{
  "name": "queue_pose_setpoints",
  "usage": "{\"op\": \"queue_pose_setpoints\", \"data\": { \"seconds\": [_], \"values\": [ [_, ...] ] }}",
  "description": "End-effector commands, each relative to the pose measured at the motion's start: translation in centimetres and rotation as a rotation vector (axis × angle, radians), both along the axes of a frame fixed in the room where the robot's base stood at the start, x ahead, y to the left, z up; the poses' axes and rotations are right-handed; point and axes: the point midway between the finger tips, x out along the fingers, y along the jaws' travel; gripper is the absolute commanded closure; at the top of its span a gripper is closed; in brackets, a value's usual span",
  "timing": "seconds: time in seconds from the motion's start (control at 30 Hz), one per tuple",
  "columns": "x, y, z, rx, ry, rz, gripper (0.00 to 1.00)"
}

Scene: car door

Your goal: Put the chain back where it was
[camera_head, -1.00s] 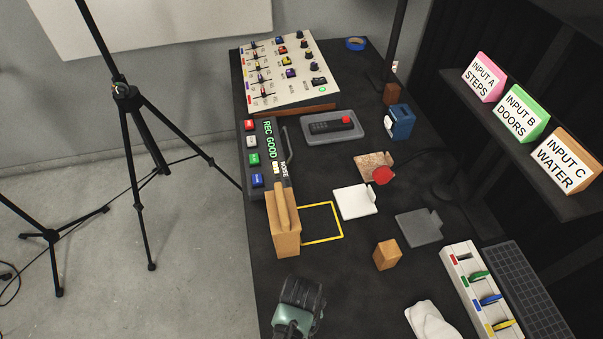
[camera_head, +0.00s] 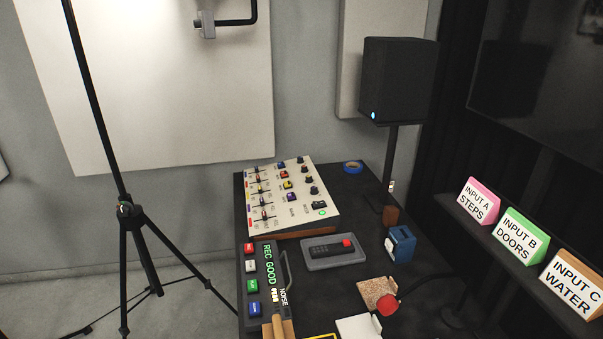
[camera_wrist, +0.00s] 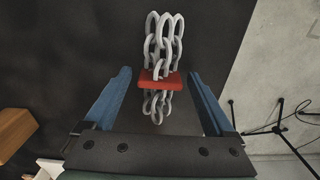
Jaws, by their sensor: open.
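In the wrist view, a grey metal chain (camera_wrist: 164,40) with several thick links is on or just above the dark table top (camera_wrist: 70,60). A red band or tab (camera_wrist: 159,82) crosses its links. My gripper (camera_wrist: 159,76) is open, with its blue fingers on either side of the red piece. I see gaps between both fingers and the red piece. Whether the chain touches the table or hangs cannot be told. In the head view, neither the chain nor my gripper shows.
The head view shows a mixer (camera_head: 290,205), a REC GOOD panel (camera_head: 266,290), a grey tray with a remote (camera_head: 333,262), and a blue box (camera_head: 400,243). A yellow outline (camera_head: 320,336) is cut by the lower edge. A wooden block (camera_wrist: 15,130) is left in the wrist view.

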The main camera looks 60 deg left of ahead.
Motion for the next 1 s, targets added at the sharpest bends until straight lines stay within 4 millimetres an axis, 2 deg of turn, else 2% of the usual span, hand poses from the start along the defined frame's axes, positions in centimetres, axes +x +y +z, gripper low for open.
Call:
{"op": "queue_pose_setpoints", "data": {
  "seconds": [0.17,0.5,0.7,0.83,1.0],
  "values": [
    [0.1,0.1,1.3,0.002,-0.003,0.0,0.11],
    [0.1,0.1,8.0,0.003,-0.003,-0.001,0.11],
    [0.1,0.1,11.2,0.001,-0.002,0.0,0.11],
    [0.0,0.0,12.1,0.001,-0.001,0.0,0.11],
    [0.0,0.0,12.3,0.0,0.0,0.0,0.11]
  ]
}}
